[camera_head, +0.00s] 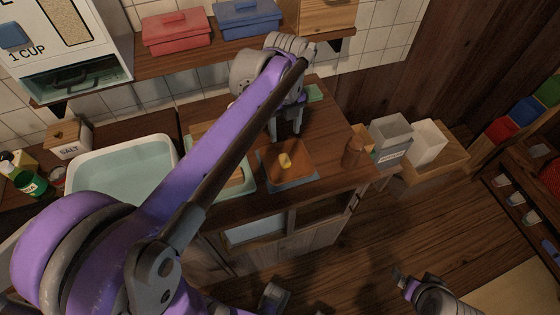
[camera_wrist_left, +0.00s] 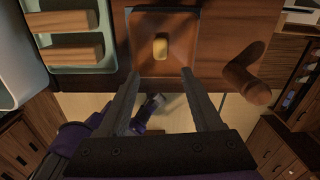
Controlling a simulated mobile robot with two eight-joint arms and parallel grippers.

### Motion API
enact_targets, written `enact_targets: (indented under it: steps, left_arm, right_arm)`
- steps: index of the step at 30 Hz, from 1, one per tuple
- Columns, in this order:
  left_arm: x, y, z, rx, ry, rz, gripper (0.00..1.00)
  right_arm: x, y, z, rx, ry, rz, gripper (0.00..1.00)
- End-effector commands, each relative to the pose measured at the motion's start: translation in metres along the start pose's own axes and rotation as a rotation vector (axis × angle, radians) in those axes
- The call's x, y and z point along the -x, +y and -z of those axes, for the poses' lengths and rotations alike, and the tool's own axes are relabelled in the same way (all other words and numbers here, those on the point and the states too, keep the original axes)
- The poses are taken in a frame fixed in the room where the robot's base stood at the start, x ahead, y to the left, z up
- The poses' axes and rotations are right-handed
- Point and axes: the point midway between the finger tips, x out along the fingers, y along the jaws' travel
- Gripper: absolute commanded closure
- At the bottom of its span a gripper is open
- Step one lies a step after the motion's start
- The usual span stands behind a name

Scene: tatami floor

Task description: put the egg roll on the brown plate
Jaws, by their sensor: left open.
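The yellow egg roll (camera_head: 285,160) lies near the middle of the square brown plate (camera_head: 304,168) on the wooden counter. In the left wrist view the egg roll (camera_wrist_left: 161,47) also rests on the brown plate (camera_wrist_left: 145,25), with bare plate around it. My left gripper (camera_head: 287,136) is open and empty, just behind the egg roll in the head view, fingers pointing down. In the left wrist view its fingers (camera_wrist_left: 159,73) are apart, with the egg roll beyond the gap between them. My right gripper (camera_head: 402,280) shows only partly at the lower right, away from the counter.
A pale green tray (camera_head: 247,187) with wooden blocks (camera_wrist_left: 70,22) stands left of the plate. A brown, rounded object (camera_head: 354,152) stands to its right. A sink basin (camera_head: 120,165) is at the left, and a shelf with red (camera_head: 176,32) and blue boxes (camera_head: 247,18) is above.

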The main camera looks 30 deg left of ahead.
Motion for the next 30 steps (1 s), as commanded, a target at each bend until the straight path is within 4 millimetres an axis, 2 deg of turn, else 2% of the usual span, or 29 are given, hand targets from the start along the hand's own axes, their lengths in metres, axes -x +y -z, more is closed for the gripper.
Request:
enact_targets:
  steps: [5, 11, 18, 21, 25, 30]
  left_arm:
    - [-0.01, 0.017, 0.032, 0.397, -0.041, 0.072, 0.34]
    - [-0.032, 0.042, 0.073, 0.979, -0.039, 0.205, 0.34]
    - [-0.067, 0.073, 0.117, 1.648, 0.075, 0.371, 0.34]
    - [-0.08, 0.083, 0.13, 1.864, 0.143, 0.42, 0.34]
    - [-0.092, 0.091, 0.14, 2.05, 0.214, 0.457, 0.34]
    - [-0.097, 0.094, 0.144, 2.135, 0.251, 0.471, 0.34]
  right_arm:
    - [0.0, 0.0, 0.0, 0.0, 0.0, 0.0, 0.15]
    - [0.0, 0.0, 0.0, 0.0, 0.0, 0.0, 0.15]
    - [0.0, 0.0, 0.0, 0.0, 0.0, 0.0, 0.15]
    - [0.0, 0.0, 0.0, 0.0, 0.0, 0.0, 0.15]
    - [0.0, 0.0, 0.0, 0.0, 0.0, 0.0, 0.15]
    - [0.0, 0.0, 0.0, 0.0, 0.0, 0.0, 0.15]
